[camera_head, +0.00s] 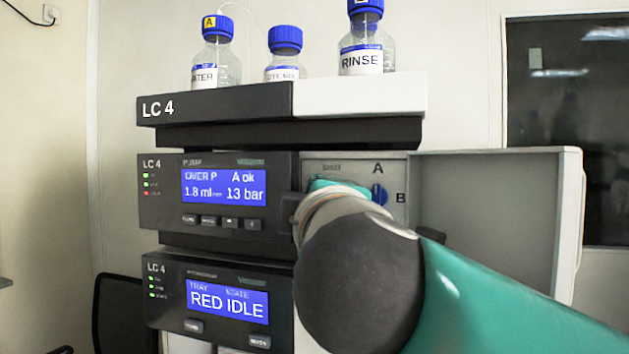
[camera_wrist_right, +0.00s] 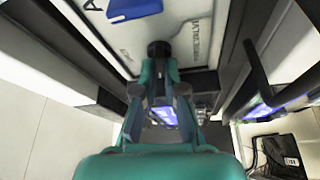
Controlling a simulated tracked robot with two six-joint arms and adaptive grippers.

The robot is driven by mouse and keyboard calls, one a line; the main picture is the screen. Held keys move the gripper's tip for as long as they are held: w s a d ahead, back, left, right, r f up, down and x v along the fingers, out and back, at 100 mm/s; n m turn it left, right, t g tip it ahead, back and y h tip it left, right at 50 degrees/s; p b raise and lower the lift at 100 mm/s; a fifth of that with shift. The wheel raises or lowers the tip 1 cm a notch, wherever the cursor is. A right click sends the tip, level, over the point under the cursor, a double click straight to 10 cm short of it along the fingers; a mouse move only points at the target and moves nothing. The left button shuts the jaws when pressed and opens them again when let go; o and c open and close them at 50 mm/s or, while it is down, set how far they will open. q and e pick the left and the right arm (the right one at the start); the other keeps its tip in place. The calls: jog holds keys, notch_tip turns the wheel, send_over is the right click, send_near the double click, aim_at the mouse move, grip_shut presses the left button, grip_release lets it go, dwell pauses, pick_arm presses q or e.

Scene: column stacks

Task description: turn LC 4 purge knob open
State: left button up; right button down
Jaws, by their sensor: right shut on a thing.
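The LC 4 stack (camera_head: 165,107) stands in front of me, with a pump unit whose blue screen (camera_head: 224,188) reads "1.8 ml" and "13 bar". To the right of the screen is an open pale valve panel (camera_head: 394,166). My right arm covers much of that panel in the head view and hides the purge knob there. In the right wrist view the black round purge knob (camera_wrist_right: 159,48) sits on the panel. My right gripper (camera_wrist_right: 160,68) is shut on it, fingertips at its sides. The knob's exact turn angle is hard to tell. My left gripper is in neither view.
A blue A/B selector knob (camera_head: 379,194) is close by; it also shows in the wrist view (camera_wrist_right: 133,9). An open door (camera_head: 569,220) stands out at the right. Blue-capped bottles (camera_head: 216,57) stand on top. A lower unit (camera_head: 228,303) reads "RED IDLE".

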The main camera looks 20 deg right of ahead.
jog(key=shift+n+g+p, duration=0.3)
jog(key=shift+n+p, duration=0.05)
jog(key=shift+n, duration=0.25)
jog(key=shift+f, duration=0.15)
jog(key=c, duration=1.3)
grip_release()
jog(key=shift+w, duration=0.1)
jog(key=shift+o, duration=0.2)
jog(key=v, duration=1.2)
